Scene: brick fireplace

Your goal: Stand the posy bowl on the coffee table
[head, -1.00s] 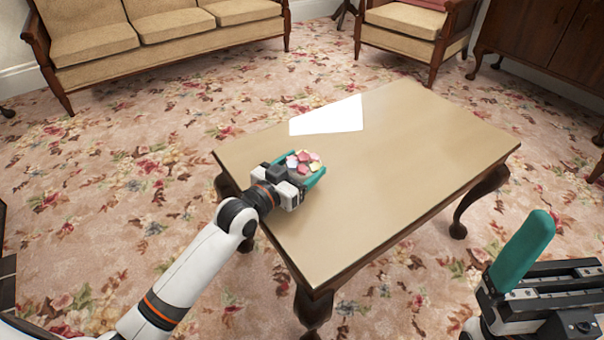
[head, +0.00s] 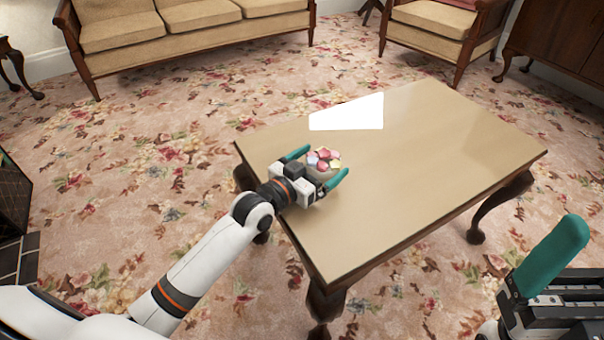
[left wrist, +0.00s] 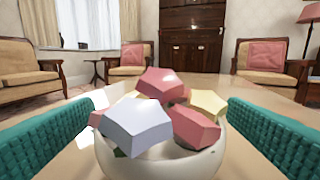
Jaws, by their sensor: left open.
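The posy bowl (left wrist: 160,160) is a small, round, cream bowl filled with pink, pale blue and yellow blocky flowers. It stands upright on the coffee table (head: 440,150), near its left edge; its flowers also show in the head view (head: 323,158). My left gripper (head: 327,161) is open, with one teal finger on each side of the bowl. In the left wrist view, gaps show between the fingers and the bowl. My right gripper (head: 548,258) is at the lower right, away from the table; only one teal finger shows.
The tabletop is otherwise bare, with a bright glare patch (head: 347,112) towards the back left. A sofa (head: 190,35), an armchair (head: 440,25) and a dark cabinet (head: 560,45) stand beyond. Floral carpet surrounds the table.

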